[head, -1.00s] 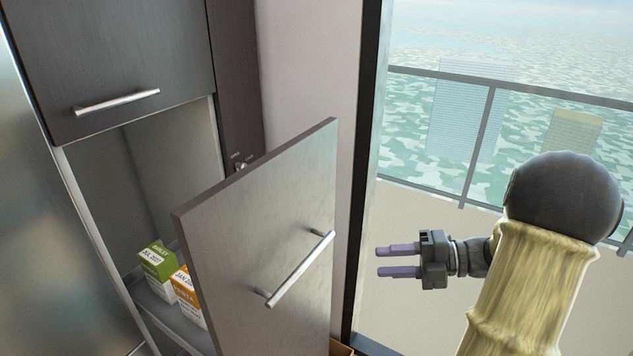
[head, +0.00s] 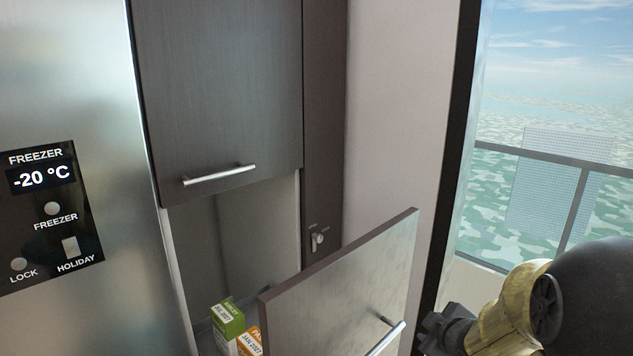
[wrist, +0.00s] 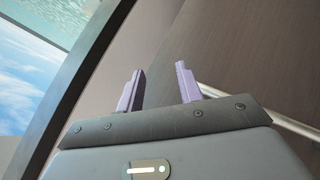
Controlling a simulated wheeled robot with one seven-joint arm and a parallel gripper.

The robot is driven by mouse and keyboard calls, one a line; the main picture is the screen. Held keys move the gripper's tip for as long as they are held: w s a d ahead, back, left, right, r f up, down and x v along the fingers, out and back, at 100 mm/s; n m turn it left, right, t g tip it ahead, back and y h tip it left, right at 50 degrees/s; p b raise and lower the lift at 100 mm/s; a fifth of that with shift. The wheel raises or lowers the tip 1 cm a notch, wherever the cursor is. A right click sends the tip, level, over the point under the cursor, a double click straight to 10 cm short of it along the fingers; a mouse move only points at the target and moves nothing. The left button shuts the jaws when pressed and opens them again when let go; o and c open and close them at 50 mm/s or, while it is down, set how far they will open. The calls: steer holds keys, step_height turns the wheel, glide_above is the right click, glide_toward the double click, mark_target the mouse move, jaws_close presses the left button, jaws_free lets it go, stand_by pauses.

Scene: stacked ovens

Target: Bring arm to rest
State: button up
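My gripper (wrist: 158,85) shows in the wrist view with its two purple fingers apart and nothing between them. In the head view my arm is folded at the lower right, and the gripper's dark body (head: 440,328) is partly seen there; its fingers are hidden or out of sight. The gripper is to the right of the open cabinet door (head: 345,290) and close to it in the picture. I cannot tell the exact gap.
A green carton (head: 228,320) and an orange carton (head: 250,342) stand in the open lower compartment. A closed upper cabinet (head: 220,90) is above. A freezer (head: 70,110) is at left. A window and railing (head: 560,160) are at right.

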steer(key=s+a+f+m+g+p, duration=0.1)
steer(key=s+a+m+g, duration=0.2)
steer(key=s, duration=0.5)
steer(key=s+a+f+m+g+p, duration=0.1)
steer(key=s+a+f+m+g, duration=0.1)
steer(key=s+a+m+g, duration=0.2)
steer(key=s+a+m, duration=0.1)
steer(key=s+m, duration=0.2)
steer(key=s, duration=0.1)
steer(key=shift+a+g, duration=0.3)
steer(key=shift+a, duration=0.1)
steer(key=shift+d, duration=0.1)
stand_by(0.4)
